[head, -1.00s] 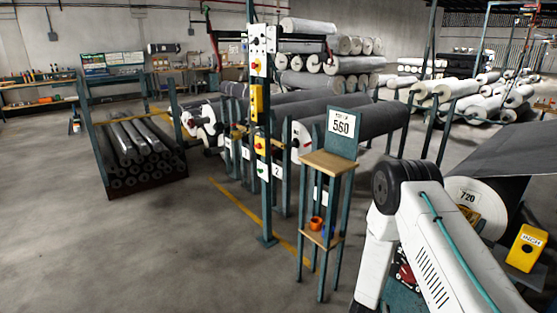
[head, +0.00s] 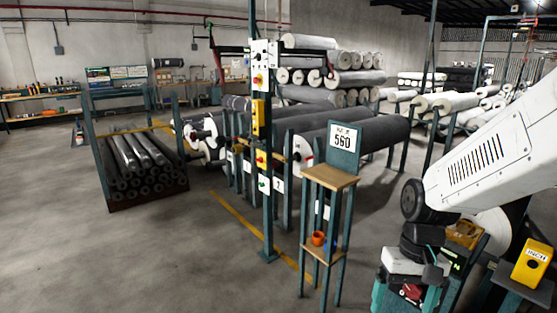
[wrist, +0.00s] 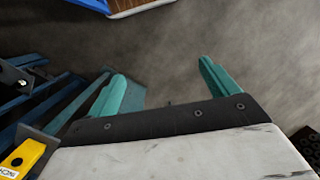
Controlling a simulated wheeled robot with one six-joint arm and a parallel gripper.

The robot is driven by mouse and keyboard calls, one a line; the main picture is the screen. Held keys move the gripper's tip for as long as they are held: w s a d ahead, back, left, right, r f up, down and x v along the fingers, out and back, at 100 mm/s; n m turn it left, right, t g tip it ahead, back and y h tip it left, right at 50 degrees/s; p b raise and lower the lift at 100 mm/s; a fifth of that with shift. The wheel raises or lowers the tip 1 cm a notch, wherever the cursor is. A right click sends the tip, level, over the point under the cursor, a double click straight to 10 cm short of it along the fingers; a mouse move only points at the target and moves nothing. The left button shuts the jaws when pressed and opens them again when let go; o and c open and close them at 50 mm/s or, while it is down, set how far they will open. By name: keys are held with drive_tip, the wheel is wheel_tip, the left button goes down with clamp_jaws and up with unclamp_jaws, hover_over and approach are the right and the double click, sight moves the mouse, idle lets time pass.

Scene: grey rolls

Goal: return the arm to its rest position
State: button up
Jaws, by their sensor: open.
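In the wrist view my gripper (wrist: 162,72) shows two teal fingers spread wide apart. The arm covers most of the large roll at the right.
A teal stand (head: 331,178) with a 560 sign and an orange cup (head: 318,238) is left of my arm. A yellow INCH box (head: 532,263) is close at the right; it also shows in the wrist view (wrist: 20,157). Open floor lies at the lower left.

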drive_tip(key=s+d+r+t+h, duration=0.1)
drive_tip(key=s+d+r+t, duration=0.1)
drive_tip(key=s+r, duration=1.1)
drive_tip(key=shift+s+d+t, duration=0.25)
drive_tip(key=shift+s+t, duration=0.05)
drive_tip(key=shift+t, duration=0.4)
clamp_jaws()
idle(0.6)
